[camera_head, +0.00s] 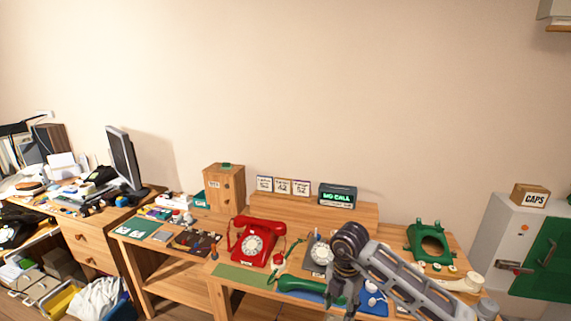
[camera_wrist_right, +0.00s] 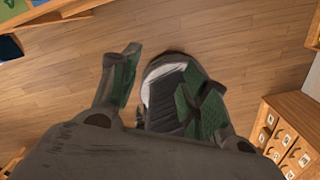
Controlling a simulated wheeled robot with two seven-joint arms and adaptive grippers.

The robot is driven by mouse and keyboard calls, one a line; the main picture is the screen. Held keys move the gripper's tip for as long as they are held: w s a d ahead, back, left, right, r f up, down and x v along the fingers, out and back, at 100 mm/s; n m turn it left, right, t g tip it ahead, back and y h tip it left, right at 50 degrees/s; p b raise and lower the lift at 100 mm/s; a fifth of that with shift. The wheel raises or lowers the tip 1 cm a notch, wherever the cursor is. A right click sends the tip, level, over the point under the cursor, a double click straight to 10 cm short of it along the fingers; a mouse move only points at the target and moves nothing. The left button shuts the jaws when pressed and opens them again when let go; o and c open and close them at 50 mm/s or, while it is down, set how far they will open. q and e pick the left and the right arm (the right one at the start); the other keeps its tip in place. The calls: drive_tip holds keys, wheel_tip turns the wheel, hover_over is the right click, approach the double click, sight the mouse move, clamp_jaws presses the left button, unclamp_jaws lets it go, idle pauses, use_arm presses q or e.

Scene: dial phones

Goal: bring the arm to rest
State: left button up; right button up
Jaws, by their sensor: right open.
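My right arm (camera_head: 410,280) reaches in from the lower right over the workbench. Its right gripper (camera_head: 341,303) hangs pointing down at the front of the bench, next to a green handset (camera_head: 298,284). In the wrist view the right gripper (camera_wrist_right: 165,85) has its two green-padded fingers apart, with wooden floor (camera_wrist_right: 230,50) beyond them. I see no task object held between them. My left gripper is in neither view.
A red dial phone (camera_head: 257,241), a grey dial unit (camera_head: 320,255) and a green phone shell (camera_head: 429,242) stand on the bench. A "NO CALL" display (camera_head: 337,196) is behind. A drawer unit (camera_wrist_right: 290,135) is at the wrist view's right; open floor lies mid-picture.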

drive_tip(key=w+a+f+m+y, duration=0.1)
drive_tip(key=a+f+m+y, duration=0.1)
drive_tip(key=a+f+y, duration=1.05)
drive_tip(key=d+f+m+t+h, duration=0.2)
drive_tip(key=d+f+m+t, duration=0.5)
drive_tip(key=f, duration=0.5)
drive_tip(key=d+f+m+t+h, duration=0.4)
drive_tip(key=f+m, duration=0.4)
drive_tip(key=f, duration=0.4)
drive_tip(key=s+d+f+m+g+h, duration=0.25)
drive_tip(key=s+d+f, duration=0.25)
drive_tip(key=s+f, duration=0.45)
drive_tip(key=s+d+f+m+g+h, duration=0.1)
drive_tip(key=s+d+f+m+h, duration=0.15)
drive_tip(key=s+d+f, duration=0.65)
drive_tip(key=s+f+m+g, duration=0.1)
drive_tip(key=s+f+g, duration=0.2)
drive_tip(key=s, duration=1.1)
drive_tip(key=s+a+f+m+g+h, duration=0.1)
drive_tip(key=s+f+g, duration=0.2)
drive_tip(key=s, duration=1.1)
drive_tip(key=shift+s+f, duration=0.25)
drive_tip(key=shift+f, duration=0.5)
